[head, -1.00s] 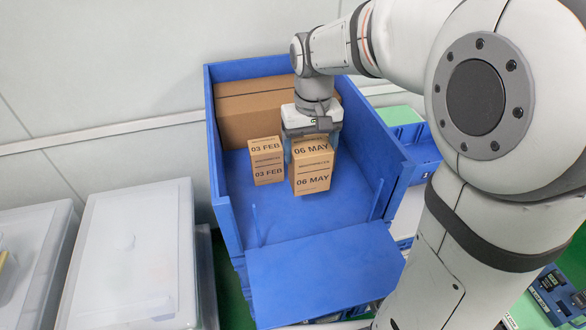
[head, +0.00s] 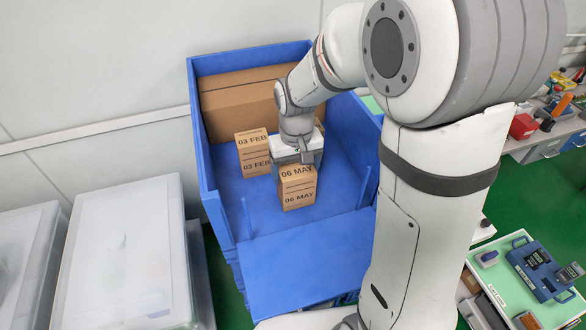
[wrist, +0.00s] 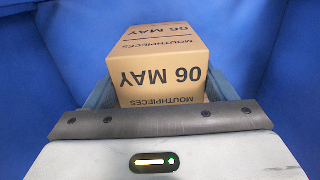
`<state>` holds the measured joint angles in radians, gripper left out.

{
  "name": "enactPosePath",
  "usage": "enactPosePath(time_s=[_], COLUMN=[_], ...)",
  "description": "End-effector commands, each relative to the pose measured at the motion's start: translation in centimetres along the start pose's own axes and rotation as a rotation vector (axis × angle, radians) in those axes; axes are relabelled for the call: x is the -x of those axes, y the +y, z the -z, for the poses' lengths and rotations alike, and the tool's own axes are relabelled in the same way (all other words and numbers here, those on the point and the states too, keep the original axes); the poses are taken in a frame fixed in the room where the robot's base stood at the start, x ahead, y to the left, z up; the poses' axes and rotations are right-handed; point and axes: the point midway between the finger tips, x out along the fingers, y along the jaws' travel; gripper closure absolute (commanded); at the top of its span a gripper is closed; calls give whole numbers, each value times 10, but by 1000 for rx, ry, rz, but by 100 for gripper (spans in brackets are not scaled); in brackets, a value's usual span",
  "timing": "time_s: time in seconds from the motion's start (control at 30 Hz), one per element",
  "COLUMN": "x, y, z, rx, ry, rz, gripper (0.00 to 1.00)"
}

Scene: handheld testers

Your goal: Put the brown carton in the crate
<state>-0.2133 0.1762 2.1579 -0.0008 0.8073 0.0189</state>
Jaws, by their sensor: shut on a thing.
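The brown carton marked 06 MAY (head: 298,190) is between the fingers of my gripper (head: 297,160), over the front part of the blue crate's floor. Whether its base touches the floor is unclear. In the wrist view the carton (wrist: 160,70) sits upright between the two blue-grey fingers of my gripper (wrist: 157,92), which are shut on its sides. The blue crate (head: 205,150) has tall side walls, and its front flap is folded down towards the camera.
A large plain brown box (head: 232,102) fills the crate's back. The folded flap (head: 300,265) is bare. Lidded clear bins (head: 125,250) stand to the left. A bench with a blue tester (head: 543,270) is at the right, with green floor between.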

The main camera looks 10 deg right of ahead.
Motion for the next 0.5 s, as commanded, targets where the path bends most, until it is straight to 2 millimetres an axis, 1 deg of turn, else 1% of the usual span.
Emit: enactPosePath(time_s=[0.07, 0.1, 0.33, 0.37, 0.5], x=[-4, -3, -2, -2, -2], y=[0, 0, 0, 0, -1], z=[0, 0, 0, 0, 0], rx=[0, 0, 1, 1, 1], ry=[0, 0, 0, 0, 0], rz=[0, 0, 0, 0, 0], gripper=[63, 21, 3, 1, 1])
